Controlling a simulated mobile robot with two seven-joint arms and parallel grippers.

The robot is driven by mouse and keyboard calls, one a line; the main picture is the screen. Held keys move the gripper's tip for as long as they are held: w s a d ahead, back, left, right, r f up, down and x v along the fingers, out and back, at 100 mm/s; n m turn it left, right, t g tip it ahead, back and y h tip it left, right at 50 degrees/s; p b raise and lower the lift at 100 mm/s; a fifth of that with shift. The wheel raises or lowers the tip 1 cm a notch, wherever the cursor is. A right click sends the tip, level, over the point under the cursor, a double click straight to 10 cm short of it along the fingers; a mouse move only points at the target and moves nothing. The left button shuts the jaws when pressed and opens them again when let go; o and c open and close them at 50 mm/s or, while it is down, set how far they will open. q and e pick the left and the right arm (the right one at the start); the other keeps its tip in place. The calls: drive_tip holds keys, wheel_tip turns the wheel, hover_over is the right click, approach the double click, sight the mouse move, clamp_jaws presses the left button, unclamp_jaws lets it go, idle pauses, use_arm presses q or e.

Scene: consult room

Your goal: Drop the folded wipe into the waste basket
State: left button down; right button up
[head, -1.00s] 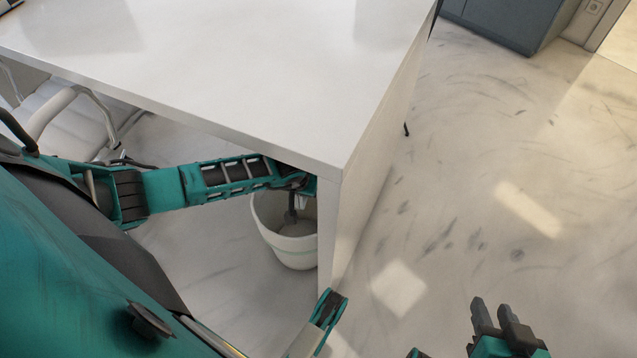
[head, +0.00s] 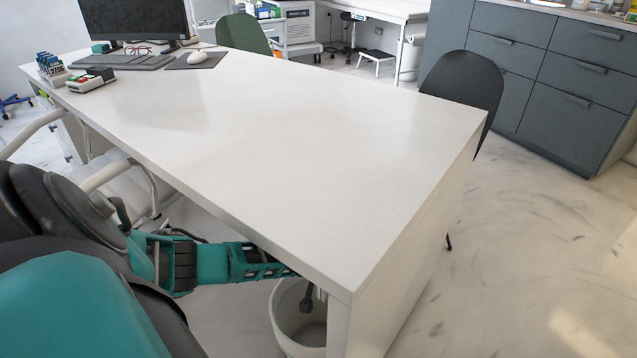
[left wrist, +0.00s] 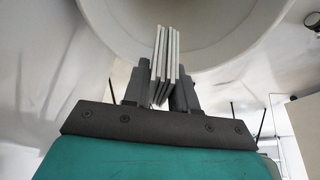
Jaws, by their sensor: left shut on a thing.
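The folded wipe (left wrist: 165,55) shows in the left wrist view as several thin pale layers standing between my left fingers. My left gripper (left wrist: 159,84) is shut on it. The waste basket (left wrist: 92,35) fills the upper part of that view, its wide round opening beyond the wipe. In the head view the white waste basket (head: 282,325) stands on the floor under the desk's near corner, partly hidden by the desk's end panel. My left gripper (head: 308,302) points down at its mouth there; the wipe is hard to make out. My right gripper is out of view.
The white desk (head: 270,130) overhangs my left arm, and its end panel (head: 400,290) stands right beside the basket. A white chair (head: 110,175) is at left. A dark chair (head: 465,85) stands beyond the desk. The floor at right is clear.

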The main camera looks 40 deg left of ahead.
use_arm(q)
drive_tip(key=shift+d+f+b, duration=0.1)
drive_tip(key=shift+f+b, duration=0.2)
drive_tip(key=shift+f, duration=0.95)
drive_tip(key=shift+s+f+b, duration=0.1)
drive_tip(key=shift+f+b, duration=0.15)
drive_tip(key=shift+b, duration=0.1)
drive_tip(key=c, duration=0.8)
unclamp_jaws()
drive_tip(key=shift+s, duration=0.1)
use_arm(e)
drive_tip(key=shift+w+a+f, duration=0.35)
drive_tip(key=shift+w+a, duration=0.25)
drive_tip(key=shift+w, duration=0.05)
